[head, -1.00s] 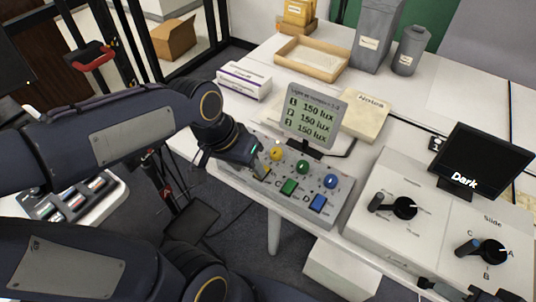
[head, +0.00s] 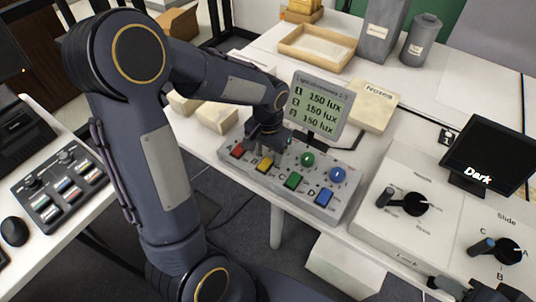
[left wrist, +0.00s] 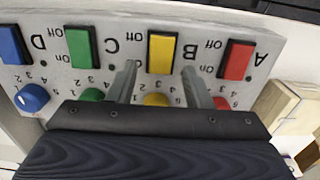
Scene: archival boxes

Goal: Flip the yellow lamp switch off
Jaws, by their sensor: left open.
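The yellow lamp switch (head: 265,162) is a rectangular rocker on the grey control panel (head: 228,170), between the red and green switches. In the left wrist view the yellow switch (left wrist: 162,52) appears upside down, with an "Off" label beside it. My left gripper (head: 262,147) is open above the panel, its two fingers on either side of the yellow switch's column. I cannot tell whether they touch the panel. The yellow knob (left wrist: 156,100) is partly hidden by the gripper. Part of my right gripper (head: 462,290) shows at the bottom right edge; its jaws are unclear.
Red (head: 238,150), green (head: 294,181) and blue (head: 324,197) switches share the panel. A screen (head: 318,107) behind it reads 150 lux on three lines. A Notes box (head: 372,106) stands behind. A console with dark knobs (head: 415,204) and a "Dark" monitor (head: 485,155) are right.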

